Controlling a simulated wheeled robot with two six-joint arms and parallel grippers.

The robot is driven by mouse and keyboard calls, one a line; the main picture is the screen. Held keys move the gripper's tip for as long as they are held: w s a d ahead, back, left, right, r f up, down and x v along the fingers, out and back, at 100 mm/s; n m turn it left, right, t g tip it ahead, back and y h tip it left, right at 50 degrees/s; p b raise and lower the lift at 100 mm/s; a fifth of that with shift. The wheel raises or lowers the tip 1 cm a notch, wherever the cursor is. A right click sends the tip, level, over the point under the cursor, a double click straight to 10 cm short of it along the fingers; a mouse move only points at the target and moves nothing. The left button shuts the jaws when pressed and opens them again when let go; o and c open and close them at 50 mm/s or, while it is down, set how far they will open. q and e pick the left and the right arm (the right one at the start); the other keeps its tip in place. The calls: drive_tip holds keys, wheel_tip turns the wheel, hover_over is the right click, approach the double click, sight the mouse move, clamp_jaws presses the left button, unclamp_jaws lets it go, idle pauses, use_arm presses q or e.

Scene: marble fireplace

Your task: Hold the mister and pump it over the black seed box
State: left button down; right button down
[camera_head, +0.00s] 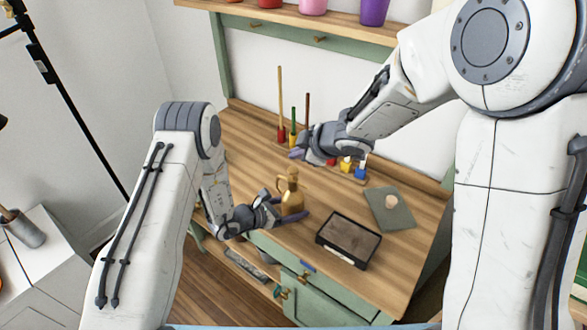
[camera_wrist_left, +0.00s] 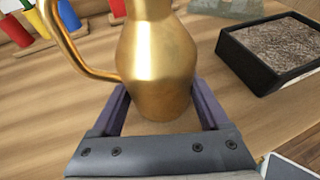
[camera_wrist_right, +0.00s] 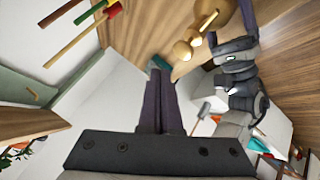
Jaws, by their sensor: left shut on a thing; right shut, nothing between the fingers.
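The mister (camera_head: 292,196) is a golden brass bottle with a curved handle, upright at the front left of the wooden bench. My left gripper (camera_head: 289,208) is shut around its lower body; the left wrist view shows the mister (camera_wrist_left: 157,60) between both fingers. I cannot tell whether its base touches the bench. The black seed box (camera_head: 333,257), filled with brown soil, lies to the right of the mister; it also shows in the left wrist view (camera_wrist_left: 244,64). My right gripper (camera_head: 297,153) is shut and empty, above and behind the mister, apart from it.
A grey-green slab (camera_head: 402,214) with a small round pale item (camera_head: 391,201) lies behind the box. Sticks in coloured holders (camera_head: 281,134) stand at the back left. A shelf with pots (camera_head: 314,5) hangs above.

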sight(297, 171)
drive_tip(key=shift+r, duration=1.6)
idle(2.1)
wheel_tip(297, 171, up, 4)
drive_tip(key=shift+f, duration=0.1)
idle(0.3)
drive_tip(key=shift+f, duration=0.1)
drive_tip(key=shift+f, duration=4.35)
drive_tip(key=shift+f, duration=0.1)
drive_tip(key=shift+f, duration=0.3)
